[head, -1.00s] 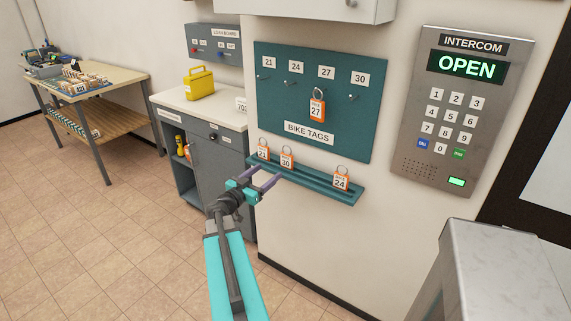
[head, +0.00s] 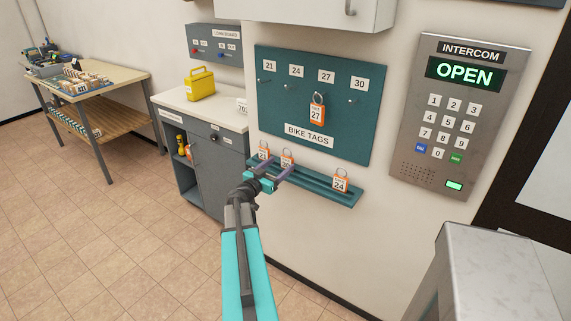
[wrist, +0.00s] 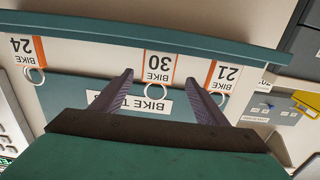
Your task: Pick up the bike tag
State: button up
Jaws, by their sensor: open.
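Orange-and-white bike tags with metal rings stand on a teal ledge (head: 318,193): tag 21 (head: 263,152) at the left, tag 30 (head: 286,158) beside it, and tag 24 (head: 341,182) at the right. Tag 27 (head: 317,110) hangs from a hook on the teal bike tags board (head: 345,128). My gripper (head: 278,167) is open in front of the ledge. In the upside-down wrist view, tag 30 (wrist: 159,66) appears between the two open fingers, with tag 21 (wrist: 223,76) and tag 24 (wrist: 25,50) outside them. I cannot tell how far the fingertips are from tag 30.
A grey cabinet (head: 222,165) with a yellow case (head: 201,84) on top stands left of the board. An intercom panel (head: 458,120) reading OPEN is at the right. A grey metal block (head: 495,270) stands at the lower right. The tiled floor at left is clear.

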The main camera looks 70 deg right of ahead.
aim_at(285, 160)
jog(key=shift+d, duration=0.1)
dwell(0.3)
jog(key=shift+r+p+x, duration=0.15)
jog(key=shift+p+x, duration=0.5)
jog(key=shift+x, duration=0.1)
jog(key=shift+r+p+x, duration=0.1)
jog(key=shift+p+x, duration=0.5)
jog(key=shift+x, duration=0.15)
jog(key=shift+p+x, duration=0.45)
jog(key=shift+x, duration=0.6)
jog(key=shift+f, duration=0.2)
jog(key=shift+c, duration=0.4)
jog(key=c, duration=1.1)
